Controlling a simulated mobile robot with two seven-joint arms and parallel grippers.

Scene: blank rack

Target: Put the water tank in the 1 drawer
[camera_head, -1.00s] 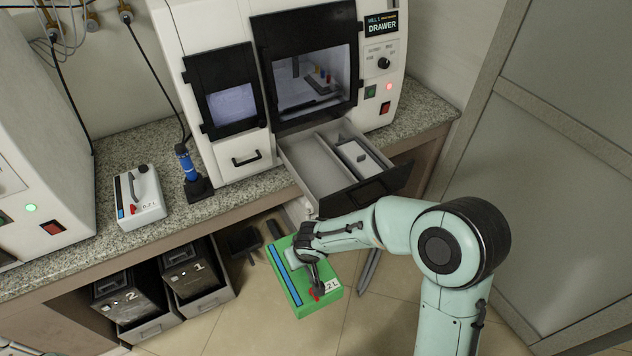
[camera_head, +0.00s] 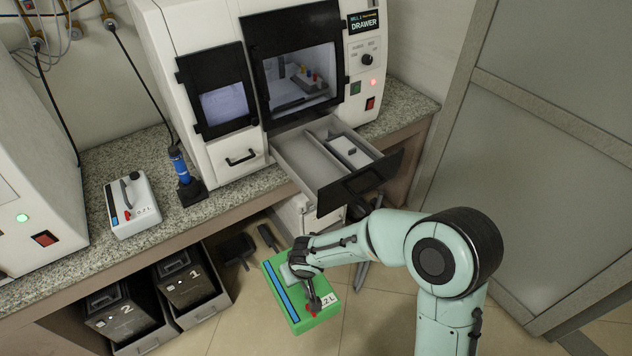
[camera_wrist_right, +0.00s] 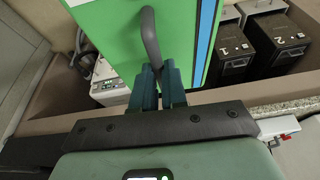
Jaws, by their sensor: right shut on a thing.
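A green water tank (camera_head: 283,307) with a blue stripe and a partly hidden label hangs in front of the counter, below the open drawer. My right gripper (camera_head: 313,285) is shut on its grey handle (camera_wrist_right: 150,40). The right wrist view shows the teal fingers (camera_wrist_right: 158,88) closed around the handle, with the tank's green face (camera_wrist_right: 110,30) behind. The drawer (camera_head: 358,185) of the white machine is pulled out, its sign (camera_head: 372,22) reading "DRAWER" with a 1 above. It has an empty left compartment and a white piece (camera_head: 352,150) in the right one. My left gripper is not in view.
A similar white tank (camera_head: 133,205) stands on the granite counter (camera_head: 85,178), left of a blue tool (camera_head: 180,165) on a black stand. Black bins 1 (camera_head: 185,285) and 2 (camera_head: 118,312) sit under the counter.

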